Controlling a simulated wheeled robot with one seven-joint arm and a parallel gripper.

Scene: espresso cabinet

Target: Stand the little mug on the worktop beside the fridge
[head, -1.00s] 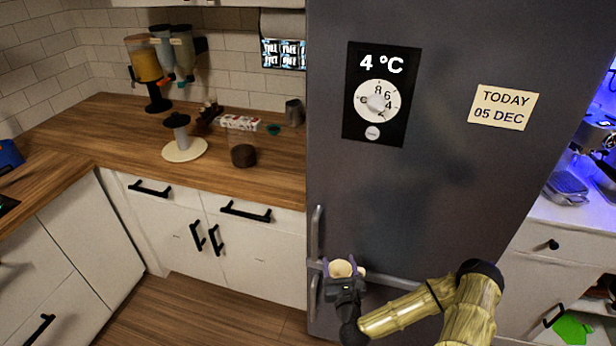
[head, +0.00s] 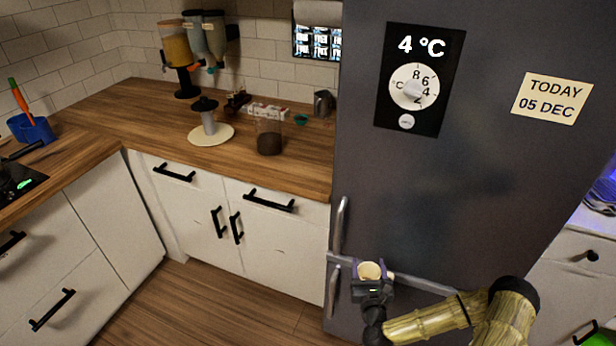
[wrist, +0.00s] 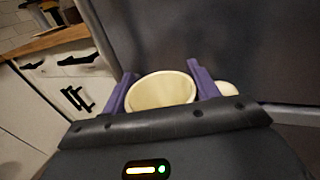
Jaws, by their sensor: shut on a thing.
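The little mug (head: 369,270) is cream coloured and sits in my gripper (head: 371,279), low in front of the fridge (head: 440,190). In the wrist view the mug (wrist: 162,91) is upright between the two purple fingers of my gripper (wrist: 160,90), its mouth facing up and looking empty. A pale part, probably its handle, shows past the right finger. The wooden worktop (head: 170,125) lies to the left of the fridge, higher than and behind the mug.
On the worktop stand a glass jar with dark contents (head: 269,135), a stand on a round base (head: 210,125), a metal pitcher (head: 324,103), and dispensers (head: 190,55) at the back. Bare wood shows at the left. The fridge handle (head: 339,225) is near my gripper.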

